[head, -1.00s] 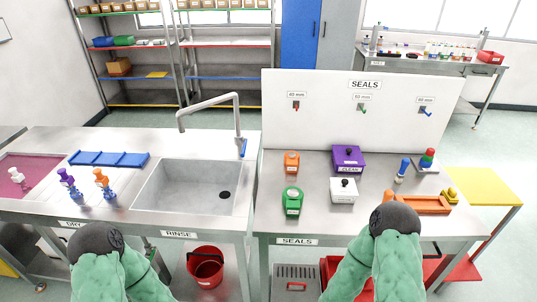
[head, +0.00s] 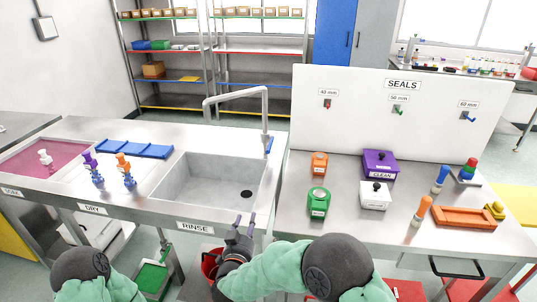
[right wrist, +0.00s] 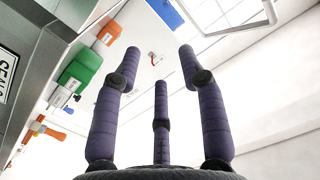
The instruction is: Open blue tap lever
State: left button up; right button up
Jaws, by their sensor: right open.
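The blue tap lever (head: 268,145) is a small blue piece low on the right side of the grey tap (head: 264,110), behind the sink. My right gripper (head: 242,219) is in front of the sink's front edge, to the lower left of the lever and apart from it. Its dark purple fingers point up. In the right wrist view my right gripper (right wrist: 160,62) has its fingers spread with nothing between them. A bent tube, apparently the tap spout (right wrist: 240,27), shows at the upper right there. My left gripper is out of view.
The sink (head: 208,180) is empty. Orange (head: 319,164), green (head: 318,202), white (head: 374,195) and purple (head: 380,164) containers stand on the right counter. The seals board (head: 340,130) rises behind them. A red bucket (head: 208,264) is below the sink, partly behind my gripper.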

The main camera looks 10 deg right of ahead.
aim_at(271, 138)
jog(key=i+l, duration=0.25)
jog(key=i, duration=0.25)
jog(key=i+l, duration=0.2)
jog(key=i, duration=0.25)
